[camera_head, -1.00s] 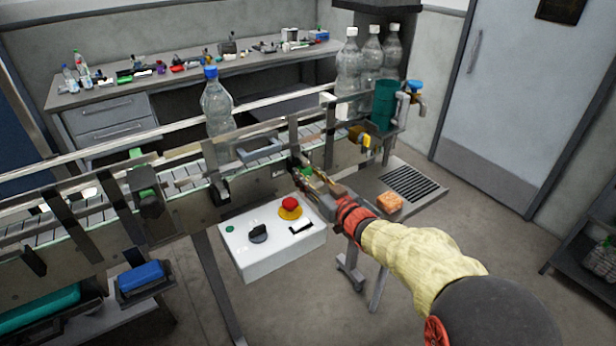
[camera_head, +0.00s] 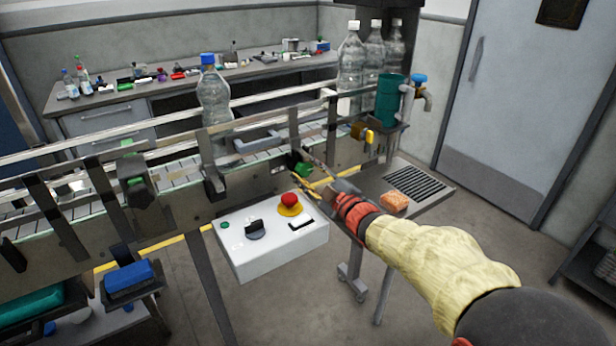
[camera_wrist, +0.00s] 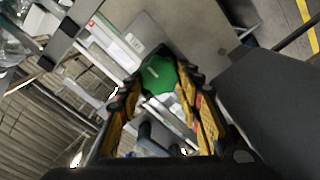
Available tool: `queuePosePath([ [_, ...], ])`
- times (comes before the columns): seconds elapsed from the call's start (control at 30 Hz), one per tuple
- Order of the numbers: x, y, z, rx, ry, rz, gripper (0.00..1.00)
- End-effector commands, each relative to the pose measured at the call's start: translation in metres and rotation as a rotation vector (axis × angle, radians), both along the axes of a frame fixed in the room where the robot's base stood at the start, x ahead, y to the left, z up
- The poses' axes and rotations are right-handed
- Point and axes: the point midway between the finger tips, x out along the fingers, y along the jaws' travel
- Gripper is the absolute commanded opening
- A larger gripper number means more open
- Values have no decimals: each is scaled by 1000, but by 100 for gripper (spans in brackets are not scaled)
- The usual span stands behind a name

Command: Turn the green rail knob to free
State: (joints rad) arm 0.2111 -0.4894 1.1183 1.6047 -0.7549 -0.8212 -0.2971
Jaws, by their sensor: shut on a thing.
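The green rail knob (camera_head: 303,169) sits on the front of the conveyor's side rail, right of the middle. My gripper (camera_head: 308,176) reaches it from the right. In the wrist view, the green knob (camera_wrist: 160,76) lies between the two yellow fingertips of my gripper (camera_wrist: 162,84). The fingers are shut on it at its left and right sides. A pale line marks the knob's face. In the head view the fingers partly hide the knob.
A white control box (camera_head: 270,242) with a red stop button (camera_head: 289,201) and a black dial stands just below my gripper. A blue-capped bottle (camera_head: 214,100) stands on the conveyor. An orange sponge (camera_head: 396,200) lies on the drain tray to the right.

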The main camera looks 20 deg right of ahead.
Motion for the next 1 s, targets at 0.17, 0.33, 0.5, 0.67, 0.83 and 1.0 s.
queuePosePath([
  [0.17,0,1,-1,-157,-50,1,10],
  [0.33,0,1,-2,-310,-98,0,10],
  [0.5,0,1,-3,-463,-147,1,10],
  [0.67,-1,1,-4,-608,-194,1,10],
  [0.83,-1,1,-5,-762,-245,1,10],
  [1.0,-1,1,-6,-916,-295,1,10],
])
